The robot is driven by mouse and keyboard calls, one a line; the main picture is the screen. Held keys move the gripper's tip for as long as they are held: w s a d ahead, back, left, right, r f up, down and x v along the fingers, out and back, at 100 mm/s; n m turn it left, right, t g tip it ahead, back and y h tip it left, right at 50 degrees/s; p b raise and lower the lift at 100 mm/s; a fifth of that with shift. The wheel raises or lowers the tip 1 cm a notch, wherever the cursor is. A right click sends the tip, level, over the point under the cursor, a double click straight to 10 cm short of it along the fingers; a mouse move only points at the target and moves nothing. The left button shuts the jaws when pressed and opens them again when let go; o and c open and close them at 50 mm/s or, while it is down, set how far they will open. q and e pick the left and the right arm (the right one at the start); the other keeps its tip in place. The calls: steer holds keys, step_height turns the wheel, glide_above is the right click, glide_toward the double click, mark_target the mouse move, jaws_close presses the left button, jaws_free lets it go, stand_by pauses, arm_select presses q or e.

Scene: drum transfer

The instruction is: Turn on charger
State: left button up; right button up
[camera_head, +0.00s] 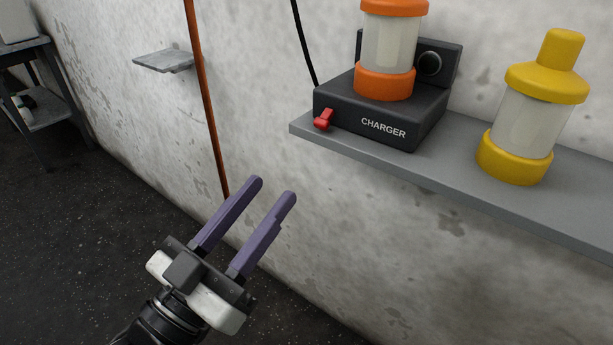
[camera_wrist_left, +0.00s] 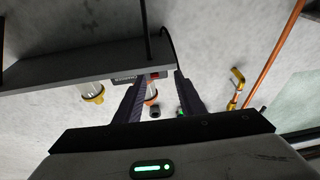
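The black charger (camera_head: 350,115) sits on the grey wall shelf, with "CHARGER" on its front. Its small red lever (camera_head: 322,121) sticks out at the front left corner; it shows as a red spot in the left wrist view (camera_wrist_left: 154,75). An orange-capped drum (camera_head: 386,55) stands upright on the charger. My left gripper (camera_head: 273,190) is open and empty, below and left of the charger, apart from the lever. Its two purple fingers point up toward the shelf. The fingers partly cover the charger in the left wrist view. My right gripper is not in view.
A yellow-capped drum (camera_head: 518,120) stands on the shelf (camera_head: 450,163), right of the charger. An orange pipe (camera_head: 205,90) runs down the wall behind my gripper. A small empty ledge (camera_head: 160,61) and a dark table (camera_head: 52,105) are at the left. A black cable hangs above the charger.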

mark_target(318, 125)
arm_select(q)
steer(key=shift+m+h, duration=0.4)
steer(key=shift+h, duration=0.4)
steer(key=w+d+r, duration=0.6)
steer(key=shift+w+d+r, duration=0.1)
steer(key=shift+w+r, duration=0.05)
steer(key=shift+w, duration=0.15)
steer(key=shift+c, duration=0.2)
